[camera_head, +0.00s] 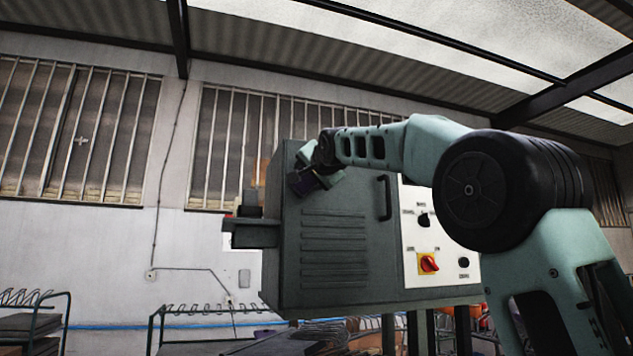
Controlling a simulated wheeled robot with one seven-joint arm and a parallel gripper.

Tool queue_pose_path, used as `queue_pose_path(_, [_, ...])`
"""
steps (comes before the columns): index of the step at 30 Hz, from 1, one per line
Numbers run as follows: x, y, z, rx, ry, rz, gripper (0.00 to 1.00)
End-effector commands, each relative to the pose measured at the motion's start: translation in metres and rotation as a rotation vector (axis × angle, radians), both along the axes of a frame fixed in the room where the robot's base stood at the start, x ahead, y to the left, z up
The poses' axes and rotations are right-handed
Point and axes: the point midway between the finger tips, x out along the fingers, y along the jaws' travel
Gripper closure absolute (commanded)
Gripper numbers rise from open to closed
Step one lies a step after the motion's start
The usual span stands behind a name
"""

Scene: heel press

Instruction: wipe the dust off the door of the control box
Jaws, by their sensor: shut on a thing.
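The control box (350,285) is a grey-green metal cabinet in the middle of the view. Its door (352,215) faces me, with louvre slots low on it and a black upright handle (385,198) at its right. My gripper (316,172) is at the upper left part of the door. It is shut on a small dark purplish thing, perhaps a cloth or pad (303,183), which is partly hidden. I cannot tell whether this thing touches the door. No dust can be made out clearly on the visible door.
A white panel (437,250) right of the door carries black knobs and a red switch on yellow (429,264). A dark bracket-like part (252,232) juts out at the box's left. Metal racks (35,325) stand at the lower left.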

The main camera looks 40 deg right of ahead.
Motion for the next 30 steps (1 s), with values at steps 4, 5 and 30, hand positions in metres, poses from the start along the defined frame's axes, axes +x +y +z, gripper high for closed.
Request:
queue_pose_path(4, [0.000, 0.002, -0.001, 0.000, 0.000, 0.001, 0.59])
queue_pose_path(5, [-0.001, 0.002, -0.001, 0.001, 0.000, 0.001, 0.59])
queue_pose_path(30, [-0.014, -0.050, 0.002, 0.003, 0.002, -0.003, 0.59])
